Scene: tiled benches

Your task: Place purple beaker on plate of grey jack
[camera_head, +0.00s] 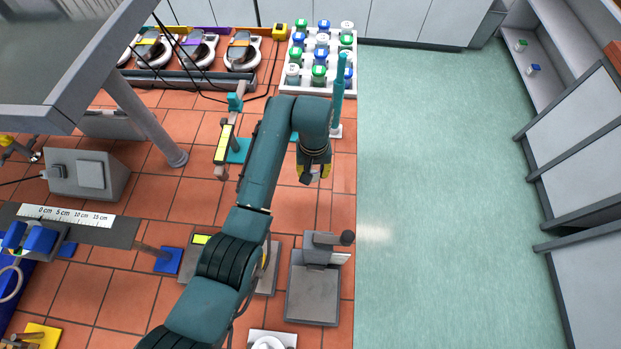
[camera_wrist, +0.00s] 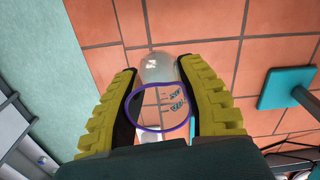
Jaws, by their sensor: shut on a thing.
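My gripper (camera_head: 314,172) hangs over the right part of the tiled bench, with yellow finger pads. In the wrist view my gripper (camera_wrist: 163,110) is shut on a clear glass beaker with a purple rim (camera_wrist: 190,125). The rim faces the wrist camera and the glass body extends away between the pads. In the head view the beaker is mostly hidden by the gripper. The grey jack (camera_head: 312,297), with a flat grey plate and a dark knob, stands on the bench below the gripper in the picture, near the bench's right edge. Its plate looks empty.
A teal stand (camera_head: 338,100) rises just behind the gripper, with another teal-based stand (camera_head: 236,150) to its left. A white rack of capped bottles (camera_head: 318,90) is at the back. A grey device (camera_head: 265,283) with a yellow display sits left of the jack. Open floor lies right.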

